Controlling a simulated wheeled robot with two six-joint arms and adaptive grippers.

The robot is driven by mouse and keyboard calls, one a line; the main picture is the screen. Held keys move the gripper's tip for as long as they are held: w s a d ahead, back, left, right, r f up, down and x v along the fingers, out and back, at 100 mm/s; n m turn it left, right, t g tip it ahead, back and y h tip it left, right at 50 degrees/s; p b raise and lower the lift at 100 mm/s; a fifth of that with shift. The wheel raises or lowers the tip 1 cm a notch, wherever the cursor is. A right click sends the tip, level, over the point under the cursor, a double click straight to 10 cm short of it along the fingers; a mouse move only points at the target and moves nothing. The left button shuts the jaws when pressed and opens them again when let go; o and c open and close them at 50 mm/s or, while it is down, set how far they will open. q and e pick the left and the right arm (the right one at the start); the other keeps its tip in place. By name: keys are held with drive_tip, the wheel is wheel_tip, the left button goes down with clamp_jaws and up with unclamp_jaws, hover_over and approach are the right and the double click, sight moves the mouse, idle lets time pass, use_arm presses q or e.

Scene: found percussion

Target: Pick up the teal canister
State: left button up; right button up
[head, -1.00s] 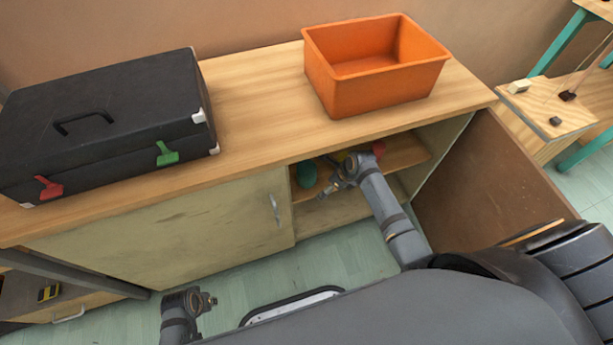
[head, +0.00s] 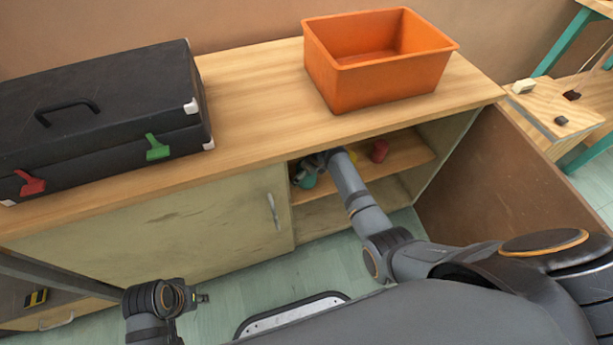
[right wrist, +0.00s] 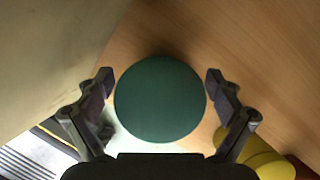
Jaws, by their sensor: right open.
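The teal canister (right wrist: 160,98) stands on the cabinet shelf, its round top facing the right wrist camera. In the head view it is mostly hidden behind my right gripper (head: 308,174), which reaches into the open cabinet. In the right wrist view my right gripper (right wrist: 160,90) is open, with one finger on each side of the canister and small gaps visible. My left gripper (head: 203,298) is low at the front of the cabinet, away from the canister; its jaws are too small to judge.
A yellow object (right wrist: 258,155) stands close beside the canister, and a red object (head: 380,151) is farther right on the shelf (head: 408,150). The closed cabinet door (head: 190,220) is left of the opening. An orange bin (head: 375,85) and a black case (head: 95,125) sit on top.

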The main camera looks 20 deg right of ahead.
sight(315, 180)
drive_tip(key=c, duration=1.4)
drive_tip(key=shift+o, duration=0.2)
use_arm(q)
drive_tip(key=shift+r, duration=0.15)
use_arm(e)
drive_tip(key=shift+r, duration=0.2)
